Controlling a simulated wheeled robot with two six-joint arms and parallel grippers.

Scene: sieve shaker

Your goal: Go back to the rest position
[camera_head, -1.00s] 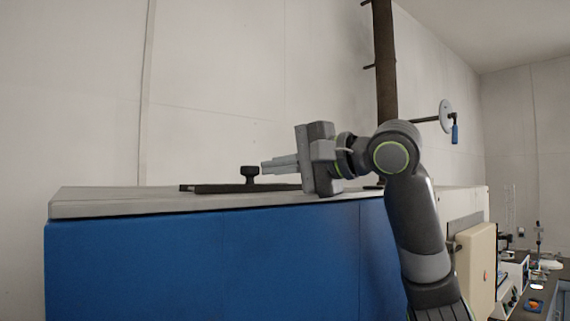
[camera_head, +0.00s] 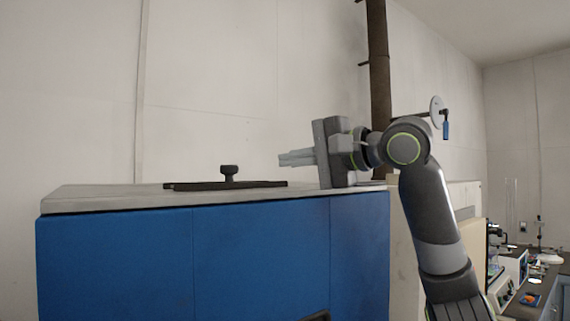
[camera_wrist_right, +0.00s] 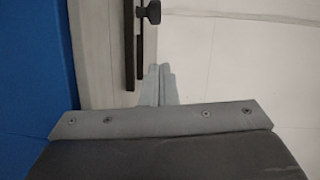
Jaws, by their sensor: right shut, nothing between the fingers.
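My right gripper (camera_head: 284,160) is shut and empty in the head view. It points left above the right part of the pale top of a blue cabinet. The gripper is to the right of a black knob (camera_head: 229,171) and a little higher, apart from it. In the right wrist view the shut fingers (camera_wrist_right: 158,72) show at the middle, with the black knob (camera_wrist_right: 153,12) beyond them near the top edge. My left gripper is not in either view.
The blue cabinet (camera_head: 260,255) has a pale top (camera_head: 110,198) bearing a flat black bar (camera_head: 190,186) under the knob. A dark vertical post (camera_head: 378,70) and a disc with a blue handle (camera_head: 445,130) stand behind my right arm. A bench with lab items (camera_head: 530,285) is far right.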

